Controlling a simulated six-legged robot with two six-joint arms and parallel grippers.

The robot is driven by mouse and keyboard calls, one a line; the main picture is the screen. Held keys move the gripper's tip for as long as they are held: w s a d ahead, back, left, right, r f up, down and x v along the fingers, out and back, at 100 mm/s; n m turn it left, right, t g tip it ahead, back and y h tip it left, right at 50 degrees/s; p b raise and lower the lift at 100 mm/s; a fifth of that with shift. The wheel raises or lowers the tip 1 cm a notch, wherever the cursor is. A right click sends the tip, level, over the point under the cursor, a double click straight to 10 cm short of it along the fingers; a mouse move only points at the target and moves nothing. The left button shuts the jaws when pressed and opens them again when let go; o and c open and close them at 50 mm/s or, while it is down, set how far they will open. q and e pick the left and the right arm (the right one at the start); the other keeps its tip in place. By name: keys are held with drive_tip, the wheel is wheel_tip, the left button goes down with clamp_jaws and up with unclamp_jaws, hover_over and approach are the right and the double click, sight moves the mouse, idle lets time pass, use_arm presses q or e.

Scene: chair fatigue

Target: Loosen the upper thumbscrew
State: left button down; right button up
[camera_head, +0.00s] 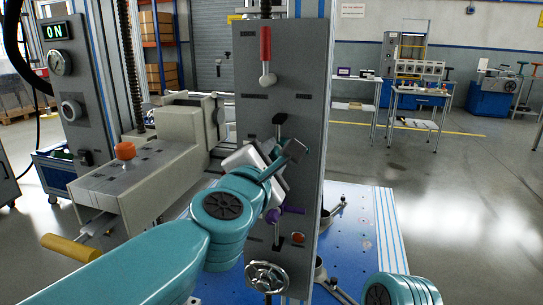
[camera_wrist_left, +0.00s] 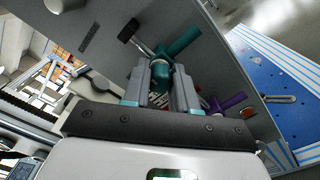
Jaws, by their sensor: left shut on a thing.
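The upper thumbscrew, a green T-shaped one (camera_wrist_left: 184,42), is on the grey upright panel (camera_head: 258,105). In the left wrist view it sits between the fingers of my left gripper (camera_wrist_left: 160,88), which is shut on it.
A handwheel (camera_head: 267,276) is below. A beige machine arm with an orange knob (camera_head: 125,150) is at left. The blue base plate (camera_head: 352,240) extends to the right.

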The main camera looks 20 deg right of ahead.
use_arm(q)
drive_tip(key=c, duration=0.9)
unclamp_jaws()
drive_tip(key=v, duration=1.6)
drive_tip(key=shift+s+a, duration=0.1)
